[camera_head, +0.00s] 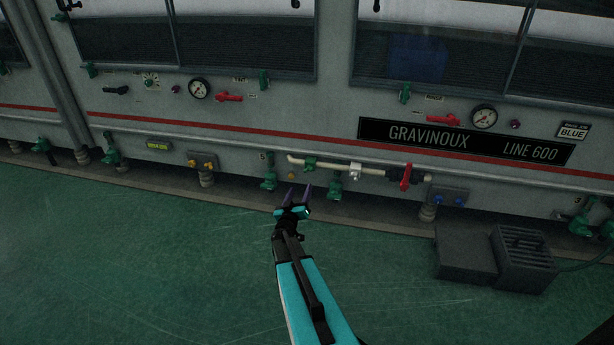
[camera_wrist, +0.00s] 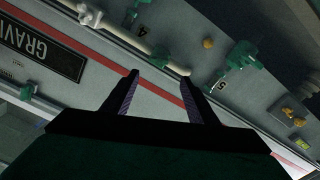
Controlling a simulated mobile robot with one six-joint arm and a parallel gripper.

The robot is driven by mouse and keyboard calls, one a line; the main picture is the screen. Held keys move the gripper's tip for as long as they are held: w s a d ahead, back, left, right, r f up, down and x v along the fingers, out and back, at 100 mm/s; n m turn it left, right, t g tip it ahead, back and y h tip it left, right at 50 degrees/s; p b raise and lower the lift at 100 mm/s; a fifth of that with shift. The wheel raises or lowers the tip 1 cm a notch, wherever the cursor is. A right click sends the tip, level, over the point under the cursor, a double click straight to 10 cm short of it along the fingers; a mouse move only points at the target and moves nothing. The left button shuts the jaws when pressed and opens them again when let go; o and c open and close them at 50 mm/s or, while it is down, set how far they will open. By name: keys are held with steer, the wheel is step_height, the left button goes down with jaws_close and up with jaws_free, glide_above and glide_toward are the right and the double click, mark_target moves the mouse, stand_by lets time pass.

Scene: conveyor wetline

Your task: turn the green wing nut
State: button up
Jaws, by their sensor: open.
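Several green fittings line the machine front, and I cannot tell for certain which one is the wing nut. One small green fitting (camera_head: 310,163) sits on the cream pipe (camera_head: 333,166); it also shows in the wrist view (camera_wrist: 160,57), just beyond the fingertips. A green valve (camera_head: 268,180) is left of it, beside a number label, and also in the wrist view (camera_wrist: 240,56). Another green valve (camera_head: 335,187) is below the pipe. My gripper (camera_head: 300,189) is open and empty in front of the pipe's left part. Its two fingers show in the wrist view (camera_wrist: 160,78), apart from the fittings.
A red lever (camera_head: 406,176) and a white fitting (camera_head: 355,171) are on the pipe, right of my gripper. A yellow knob (camera_head: 291,176) is close behind it. Grey boxes (camera_head: 495,258) stand on the floor at right. The green floor (camera_head: 150,260) at left is clear.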

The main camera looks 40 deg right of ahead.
mark_target(307, 172)
steer(key=b+x, duration=0.3)
steer(key=x, duration=0.7)
steer(key=shift+w+d+f+b, duration=0.15)
steer(key=shift+b, duration=0.25)
steer(key=shift+b+x, duration=0.3)
steer(key=shift+x, duration=0.55)
steer(key=c, duration=1)
steer(key=shift+d, duration=0.2)
steer(key=shift+c, duration=0.3)
steer(key=shift+a, duration=0.15)
